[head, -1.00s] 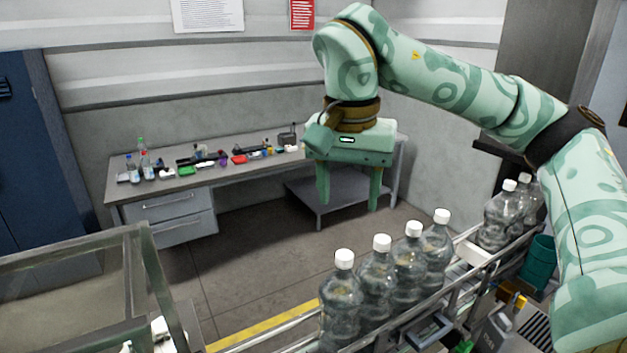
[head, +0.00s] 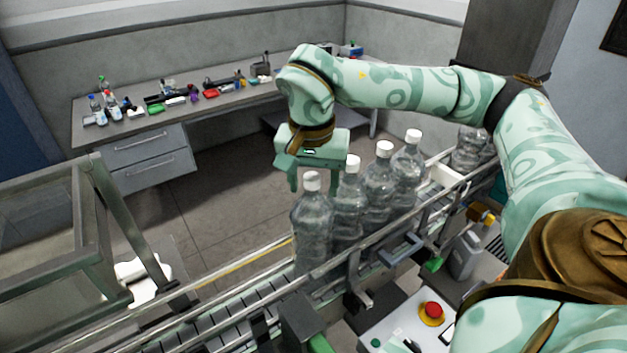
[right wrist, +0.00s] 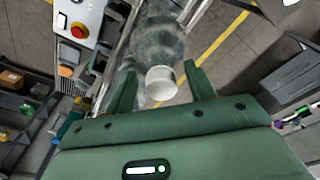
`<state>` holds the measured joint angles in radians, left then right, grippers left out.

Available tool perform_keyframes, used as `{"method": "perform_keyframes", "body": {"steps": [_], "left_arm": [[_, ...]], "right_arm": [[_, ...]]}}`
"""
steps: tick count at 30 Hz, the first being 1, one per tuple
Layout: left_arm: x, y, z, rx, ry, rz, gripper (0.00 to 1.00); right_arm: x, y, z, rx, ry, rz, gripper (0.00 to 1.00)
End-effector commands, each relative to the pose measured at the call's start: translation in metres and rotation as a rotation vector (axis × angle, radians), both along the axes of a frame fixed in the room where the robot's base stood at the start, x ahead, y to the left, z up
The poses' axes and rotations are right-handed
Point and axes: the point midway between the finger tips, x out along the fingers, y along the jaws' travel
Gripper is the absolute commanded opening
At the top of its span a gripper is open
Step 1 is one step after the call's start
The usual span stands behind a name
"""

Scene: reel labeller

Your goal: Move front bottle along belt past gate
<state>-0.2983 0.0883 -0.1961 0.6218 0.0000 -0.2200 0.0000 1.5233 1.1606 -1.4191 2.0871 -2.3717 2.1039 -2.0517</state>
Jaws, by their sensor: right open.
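The front bottle (head: 311,232) is clear with a white cap and stands upright on the belt (head: 215,322), first in a row of several like it. In the right wrist view, the white cap of a bottle (right wrist: 161,83) shows between the spread fingertips (right wrist: 162,82), with no clear contact. A second bottle is partly hidden behind one finger there. I cannot clearly make out the gate. My left gripper is not in view.
More bottles (head: 378,185) stand close behind the front one, between metal rails. A glass-sided enclosure (head: 85,240) stands at the left. A control box with a red button (head: 432,310) is in front of the belt. The belt left of the front bottle is clear.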

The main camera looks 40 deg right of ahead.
Motion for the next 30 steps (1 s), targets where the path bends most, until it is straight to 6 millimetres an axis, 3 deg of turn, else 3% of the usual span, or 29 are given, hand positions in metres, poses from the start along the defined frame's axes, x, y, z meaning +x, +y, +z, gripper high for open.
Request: {"method": "perform_keyframes", "body": {"steps": [7, 8, 13, 30], "left_arm": [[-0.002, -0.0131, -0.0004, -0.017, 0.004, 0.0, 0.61], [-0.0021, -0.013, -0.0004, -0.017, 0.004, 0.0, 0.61], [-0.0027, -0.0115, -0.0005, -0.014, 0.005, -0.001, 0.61], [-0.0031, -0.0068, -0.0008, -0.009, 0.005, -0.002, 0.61]], "right_arm": [[0.0002, 0.0001, -0.0008, 0.0, -0.001, 0.0, 0.55], [0.0002, 0.0001, -0.0008, 0.0, 0.0, 0.0, 0.49], [0.0001, 0.0, -0.0008, 0.0, 0.0, 0.0, 0.02], [-0.0009, 0.0001, -0.0029, -0.001, 0.006, 0.0, 0.0]]}}
